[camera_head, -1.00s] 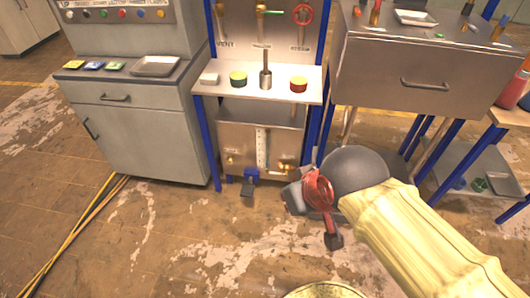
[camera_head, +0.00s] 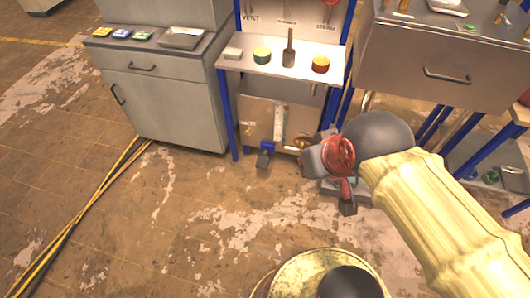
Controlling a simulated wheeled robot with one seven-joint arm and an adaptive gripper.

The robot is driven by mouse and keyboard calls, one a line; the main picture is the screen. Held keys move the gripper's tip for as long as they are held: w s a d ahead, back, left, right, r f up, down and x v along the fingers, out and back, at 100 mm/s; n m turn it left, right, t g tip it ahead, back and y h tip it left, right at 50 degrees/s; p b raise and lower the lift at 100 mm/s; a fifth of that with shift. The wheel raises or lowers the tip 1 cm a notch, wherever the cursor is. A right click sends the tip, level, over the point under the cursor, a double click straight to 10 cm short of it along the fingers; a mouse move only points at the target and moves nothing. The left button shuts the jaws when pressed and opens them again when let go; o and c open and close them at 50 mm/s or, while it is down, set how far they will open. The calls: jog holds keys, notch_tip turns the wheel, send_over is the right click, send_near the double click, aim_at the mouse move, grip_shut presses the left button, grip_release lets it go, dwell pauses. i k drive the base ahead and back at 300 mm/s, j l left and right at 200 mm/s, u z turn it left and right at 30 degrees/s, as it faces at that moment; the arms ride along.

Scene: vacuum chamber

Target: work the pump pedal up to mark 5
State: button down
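The pump pedal (camera_head: 264,159) is a small dark plate on a blue bracket, low at the front of the blue-framed bench. A pale upright scale strip (camera_head: 279,125) stands on the metal panel above it. Its marks are too small to read. My gripper (camera_head: 340,185), red and dark grey at the end of my yellow arm, hangs to the right of the pedal and apart from it in the picture. Its fingers are turned so that I cannot tell whether they are open or shut. I see nothing held in it.
A grey cabinet (camera_head: 165,95) stands left of the bench. The bench shelf (camera_head: 238,62) carries a green tin, a red tin and a metal cylinder. A steel drawer unit (camera_head: 440,80) stands to the right. Yellow and black cables (camera_head: 80,215) lie on the floor at left. Floor before the pedal is clear.

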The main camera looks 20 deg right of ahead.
aim_at(263, 161)
jog(key=i+j+z, duration=0.2)
jog(key=i+j, duration=0.4)
jog(key=i+j+z, duration=0.15)
jog(key=i+j, duration=0.5)
jog(key=i+j+z, duration=0.2)
jog(key=i+j, duration=0.35)
jog(key=j, duration=0.2)
